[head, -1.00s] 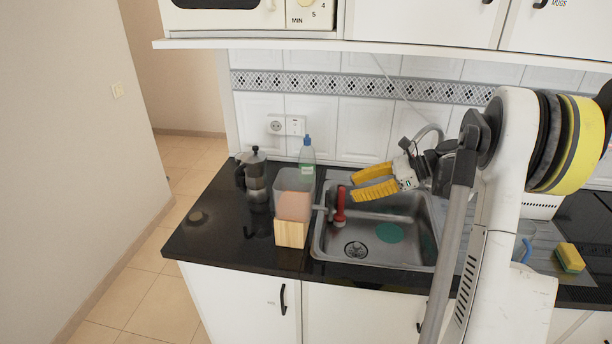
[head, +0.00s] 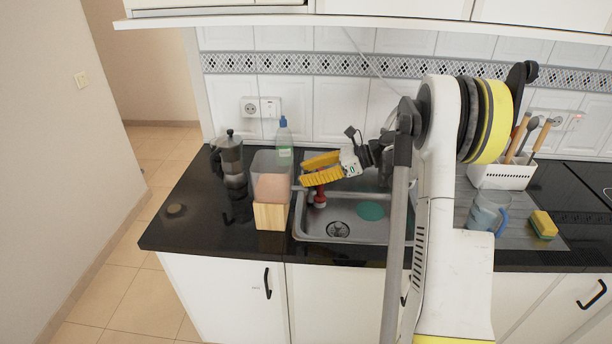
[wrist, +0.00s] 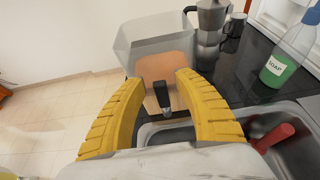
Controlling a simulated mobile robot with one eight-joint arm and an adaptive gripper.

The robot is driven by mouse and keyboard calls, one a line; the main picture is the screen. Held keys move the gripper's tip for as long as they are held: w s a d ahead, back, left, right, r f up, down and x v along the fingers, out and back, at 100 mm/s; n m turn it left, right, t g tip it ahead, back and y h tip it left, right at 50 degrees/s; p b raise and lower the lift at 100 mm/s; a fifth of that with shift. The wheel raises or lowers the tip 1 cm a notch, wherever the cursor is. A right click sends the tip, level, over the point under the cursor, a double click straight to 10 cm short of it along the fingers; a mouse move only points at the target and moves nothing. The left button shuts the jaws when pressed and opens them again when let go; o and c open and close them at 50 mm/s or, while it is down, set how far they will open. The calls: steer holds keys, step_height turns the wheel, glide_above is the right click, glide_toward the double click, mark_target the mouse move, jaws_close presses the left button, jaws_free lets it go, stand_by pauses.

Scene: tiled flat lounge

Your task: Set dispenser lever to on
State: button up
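The dispenser has a clear bin (head: 269,164) with pinkish contents on a wooden base (head: 271,217), at the left edge of the sink. In the wrist view its wooden face (wrist: 166,68) and clear bin (wrist: 150,38) are ahead of my gripper. The dispenser lever (wrist: 162,97), with a dark tip, sticks out toward me and appears between my fingers; I see no finger touching it. My gripper (head: 303,173) has yellow ribbed fingers, is open and sits just right of the dispenser, above the sink's left side. It also shows in the wrist view (wrist: 157,78).
A moka pot (head: 231,162) stands left of the dispenser and a soap bottle (head: 284,143) behind it. A red-handled object (head: 319,198) stands in the sink (head: 338,230). A mug (head: 488,213), sponge (head: 543,225) and utensil rack (head: 503,175) are on the right. The cabinet overhangs above.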

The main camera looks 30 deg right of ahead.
jaws_close()
